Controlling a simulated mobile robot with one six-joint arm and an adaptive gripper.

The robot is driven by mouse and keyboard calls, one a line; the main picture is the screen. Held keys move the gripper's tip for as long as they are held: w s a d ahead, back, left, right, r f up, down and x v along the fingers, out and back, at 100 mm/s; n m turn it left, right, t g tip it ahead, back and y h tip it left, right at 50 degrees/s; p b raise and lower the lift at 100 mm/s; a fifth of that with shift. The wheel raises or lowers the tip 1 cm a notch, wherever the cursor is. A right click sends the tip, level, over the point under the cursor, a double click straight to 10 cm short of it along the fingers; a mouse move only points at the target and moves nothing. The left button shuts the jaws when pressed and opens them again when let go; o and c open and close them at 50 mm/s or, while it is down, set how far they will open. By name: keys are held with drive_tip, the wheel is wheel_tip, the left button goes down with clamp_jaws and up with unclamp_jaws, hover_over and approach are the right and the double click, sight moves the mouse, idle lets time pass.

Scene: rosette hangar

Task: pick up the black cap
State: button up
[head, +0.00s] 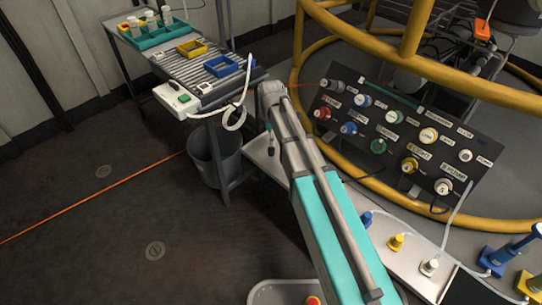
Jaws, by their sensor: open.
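I cannot pick out a black cap with certainty in the head view. A dark grey round fitting (336,85) sits at the upper left of the black panel (400,106), and a small dark item (176,86) lies at the front left of the bench. My arm reaches up from the bottom to a point between the bench and the panel.
The bench (228,87) carries a green tray (160,38), a yellow bin (192,48) and a blue bin (222,65). A grey bucket (214,160) stands below. Yellow rails (440,70) surround the panel. A white hose (246,85) loops off the bench. The left floor is clear.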

sight(271, 148)
drive_tip(key=shift+f+b, duration=0.85)
drive_tip(key=shift+f, duration=0.35)
drive_tip(key=shift+a+f+b, duration=0.1)
drive_tip(key=shift+f+b, duration=2.5)
drive_tip(key=c, duration=1)
